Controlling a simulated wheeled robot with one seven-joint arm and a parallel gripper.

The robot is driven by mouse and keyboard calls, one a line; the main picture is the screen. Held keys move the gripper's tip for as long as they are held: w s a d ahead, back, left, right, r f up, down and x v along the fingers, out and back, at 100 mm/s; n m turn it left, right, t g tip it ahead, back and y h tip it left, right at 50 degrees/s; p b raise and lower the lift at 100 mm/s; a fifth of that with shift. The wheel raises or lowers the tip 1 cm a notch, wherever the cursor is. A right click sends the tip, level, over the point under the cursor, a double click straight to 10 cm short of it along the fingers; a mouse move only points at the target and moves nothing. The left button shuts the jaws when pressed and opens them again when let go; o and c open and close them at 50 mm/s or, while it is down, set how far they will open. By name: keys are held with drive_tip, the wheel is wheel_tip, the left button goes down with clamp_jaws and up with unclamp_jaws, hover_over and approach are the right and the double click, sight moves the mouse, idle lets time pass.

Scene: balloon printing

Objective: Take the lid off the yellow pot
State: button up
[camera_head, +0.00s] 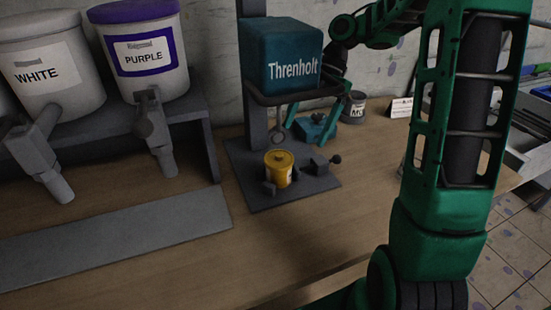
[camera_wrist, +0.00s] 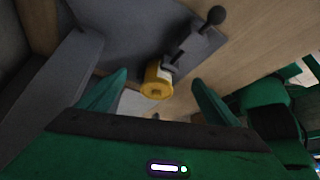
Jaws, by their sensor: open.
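The yellow pot (camera_head: 279,176) stands upright on the dark base plate of the press, with its yellow lid (camera_head: 279,157) on top. Grey blocks sit close at its sides. In the wrist view the pot (camera_wrist: 166,69) shows beyond my fingers, with its lid (camera_wrist: 156,91) facing the camera. Part of the wrist is hidden behind the block.
The Threnholt block (camera_head: 293,58) overhangs close to my gripper. A black-knobbed lever (camera_head: 335,159) stands right of the pot. White (camera_head: 45,70) and purple (camera_head: 147,58) dispensers stand left.

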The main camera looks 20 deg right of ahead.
sight(281, 153)
drive_tip(key=a, duration=0.2)
drive_tip(key=s+a, duration=0.1)
drive_tip(key=a, duration=0.1)
drive_tip(key=s+a, duration=0.1)
drive_tip(key=a, duration=0.1)
drive_tip(key=shift+s+a, duration=0.1)
drive_tip(key=shift+s, duration=0.15)
drive_tip(key=shift+x, duration=1.1)
drive_tip(key=shift+s+a+f, duration=0.15)
drive_tip(key=shift+a+f, duration=0.25)
drive_tip(key=shift+c, duration=0.7)
drive_tip(key=c, duration=1)
